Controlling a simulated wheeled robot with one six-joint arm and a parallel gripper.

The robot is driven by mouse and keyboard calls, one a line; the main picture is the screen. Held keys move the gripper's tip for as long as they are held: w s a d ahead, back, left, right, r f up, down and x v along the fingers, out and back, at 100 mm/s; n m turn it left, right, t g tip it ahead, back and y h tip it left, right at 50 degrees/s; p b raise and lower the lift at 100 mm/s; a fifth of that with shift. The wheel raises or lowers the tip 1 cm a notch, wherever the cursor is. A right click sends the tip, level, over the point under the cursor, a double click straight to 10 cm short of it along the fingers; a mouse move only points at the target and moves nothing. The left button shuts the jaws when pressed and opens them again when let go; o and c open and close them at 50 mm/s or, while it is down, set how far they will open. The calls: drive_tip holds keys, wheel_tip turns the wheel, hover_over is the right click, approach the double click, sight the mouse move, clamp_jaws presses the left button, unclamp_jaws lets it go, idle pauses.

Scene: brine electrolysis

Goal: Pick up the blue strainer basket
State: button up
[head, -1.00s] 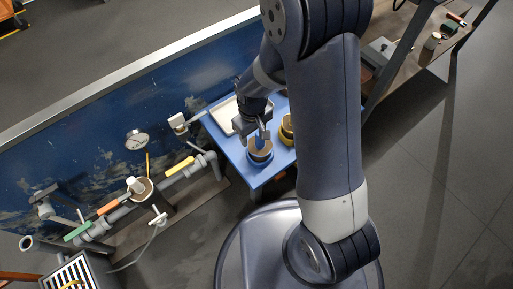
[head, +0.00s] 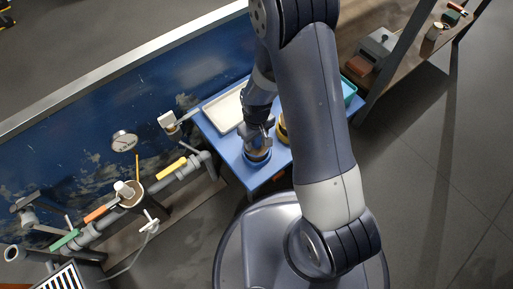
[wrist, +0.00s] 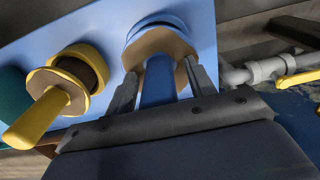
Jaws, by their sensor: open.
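The blue strainer basket (head: 258,157) stands on the blue tabletop near its front edge. In the wrist view its blue handle (wrist: 158,82) points toward me, with a tan disc and blue rim (wrist: 153,22) behind it. My gripper (wrist: 160,72) is open, with one finger on each side of the handle. Gaps show between the fingers and the handle. In the head view my gripper (head: 259,140) is right over the basket and hides part of it.
A yellow basket (wrist: 50,103) with a yellow handle stands close beside the blue one, and a teal item (wrist: 12,95) lies beyond it. A pale tray (head: 222,112) lies at the table's back. Grey pipes (head: 192,165) with coloured handles run on the left.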

drive_tip(key=shift+c, duration=0.3)
clamp_jaws()
idle(0.3)
